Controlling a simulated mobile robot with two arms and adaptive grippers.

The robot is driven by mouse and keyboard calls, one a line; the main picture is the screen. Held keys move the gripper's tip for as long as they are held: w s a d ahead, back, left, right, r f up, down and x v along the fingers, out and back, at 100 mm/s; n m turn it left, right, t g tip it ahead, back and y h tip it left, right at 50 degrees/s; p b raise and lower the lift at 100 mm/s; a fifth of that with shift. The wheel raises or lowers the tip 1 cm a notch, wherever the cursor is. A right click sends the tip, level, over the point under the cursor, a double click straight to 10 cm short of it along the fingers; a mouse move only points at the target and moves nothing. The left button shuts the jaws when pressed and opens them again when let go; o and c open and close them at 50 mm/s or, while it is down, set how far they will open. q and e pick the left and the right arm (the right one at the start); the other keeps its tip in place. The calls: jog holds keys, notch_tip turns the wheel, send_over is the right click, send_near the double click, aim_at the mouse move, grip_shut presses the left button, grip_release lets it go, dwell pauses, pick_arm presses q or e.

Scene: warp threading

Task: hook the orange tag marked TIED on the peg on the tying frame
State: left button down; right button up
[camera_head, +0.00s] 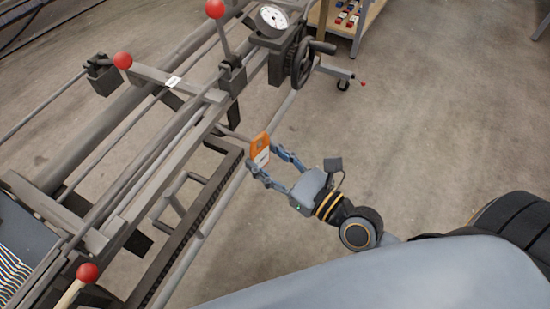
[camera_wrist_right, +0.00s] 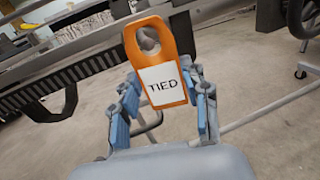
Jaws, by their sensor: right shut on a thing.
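The orange tag (camera_head: 260,148) is in my right gripper (camera_head: 265,165), held in the air close to the tying frame (camera_head: 207,190). In the right wrist view the tag (camera_wrist_right: 158,75) is upright and slightly tilted. Its hole is at the top and a white label with TIED faces the camera. The blue fingers of my right gripper (camera_wrist_right: 163,105) are shut on its lower sides. My left gripper is not in view.
Red-knobbed levers (camera_head: 123,61) rise from the frame. Striped warp threads (camera_head: 14,272) lie at lower left. A wooden shelf (camera_head: 345,20) stands at the back. The floor to the right is clear.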

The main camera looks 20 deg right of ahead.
aim_at(259, 162)
jog(key=shift+w+a, duration=0.55)
jog(key=shift+w, duration=0.05)
jog(key=shift+w+a+f+p, duration=0.35)
jog(key=shift+w+f, duration=0.05)
jog(key=shift+f, duration=0.1)
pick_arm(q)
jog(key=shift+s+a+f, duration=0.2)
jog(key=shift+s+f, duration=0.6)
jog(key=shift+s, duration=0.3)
pick_arm(e)
jog(key=shift+f, duration=0.1)
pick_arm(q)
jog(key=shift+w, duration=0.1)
